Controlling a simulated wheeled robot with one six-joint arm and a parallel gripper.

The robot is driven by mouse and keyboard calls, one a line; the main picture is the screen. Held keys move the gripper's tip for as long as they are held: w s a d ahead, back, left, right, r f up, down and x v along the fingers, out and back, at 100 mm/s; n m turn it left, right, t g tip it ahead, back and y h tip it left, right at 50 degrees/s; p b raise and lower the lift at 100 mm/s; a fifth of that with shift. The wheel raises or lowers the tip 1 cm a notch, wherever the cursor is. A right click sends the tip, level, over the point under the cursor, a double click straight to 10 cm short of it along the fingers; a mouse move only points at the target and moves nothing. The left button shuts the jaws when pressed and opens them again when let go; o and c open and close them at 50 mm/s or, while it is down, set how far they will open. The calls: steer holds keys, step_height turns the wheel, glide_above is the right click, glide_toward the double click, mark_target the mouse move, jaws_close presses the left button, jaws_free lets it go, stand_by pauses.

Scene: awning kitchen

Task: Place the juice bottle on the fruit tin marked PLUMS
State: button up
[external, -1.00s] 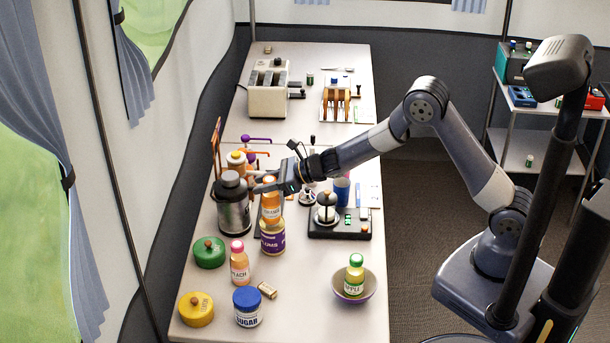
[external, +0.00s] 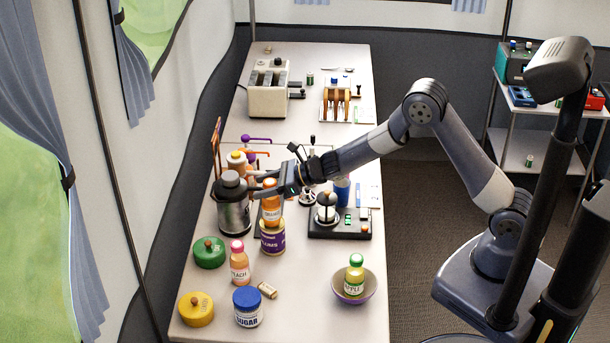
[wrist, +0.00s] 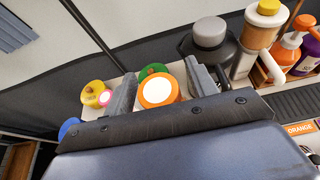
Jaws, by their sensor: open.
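The orange juice bottle (external: 271,212) stands upright on top of the purple-labelled fruit tin marked PLUMS (external: 272,238). My gripper (external: 262,187) is at the bottle's top, with its fingers apart. In the wrist view, the bottle's orange cap with a white top (wrist: 158,89) shows between the two fingers of my gripper (wrist: 163,84). The fingers look open around it. The bottle's lower body and the tin are hidden in the wrist view.
A steel flask (external: 233,207) stands close on the left. A peach bottle (external: 240,267), green tin (external: 209,252), yellow tin (external: 196,309) and sugar jar (external: 248,307) are nearer. An apple bottle (external: 354,277) sits in a bowl (external: 371,290). A black-based appliance (external: 340,230) is right.

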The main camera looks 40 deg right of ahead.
steer(key=shift+r, duration=0.1)
steer(key=shift+r+p, duration=0.15)
steer(key=shift+p, duration=0.2)
steer(key=b+v, duration=0.3)
steer(key=v, duration=0.9)
steer(key=shift+o, duration=0.4)
